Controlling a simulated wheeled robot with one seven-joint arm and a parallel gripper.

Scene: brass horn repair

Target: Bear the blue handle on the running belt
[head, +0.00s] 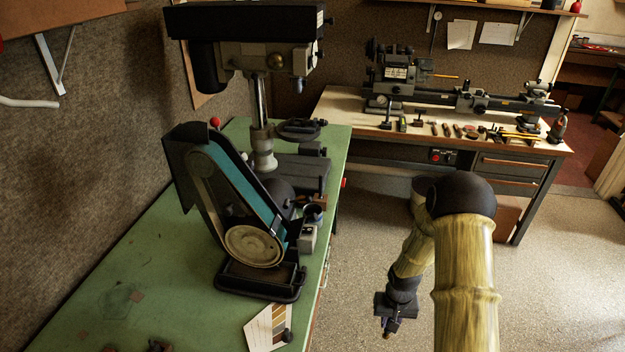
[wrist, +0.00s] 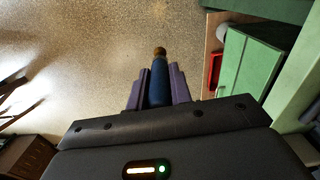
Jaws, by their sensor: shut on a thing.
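The belt grinder (head: 190,155) stands on the green bench, its teal belt (head: 243,188) slanting down to a round wheel at the bottom. Whether the belt is moving cannot be told from one still. My gripper (head: 388,322) hangs over the open floor, right of the bench and apart from the grinder. In the wrist view my gripper (wrist: 158,92) is shut on the blue handle (wrist: 159,80), which lies between its two purple-grey fingers. A brownish end (wrist: 160,51) of the handle sticks out past the fingertips. In the head view the handle is too small and dark to make out clearly.
A drill press (head: 262,60) stands behind the grinder on the green bench (head: 130,265). A card with brown swatches (head: 266,328) lies at the bench's near edge. A lathe (head: 470,95) is on the back bench. The floor (head: 365,235) between is clear.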

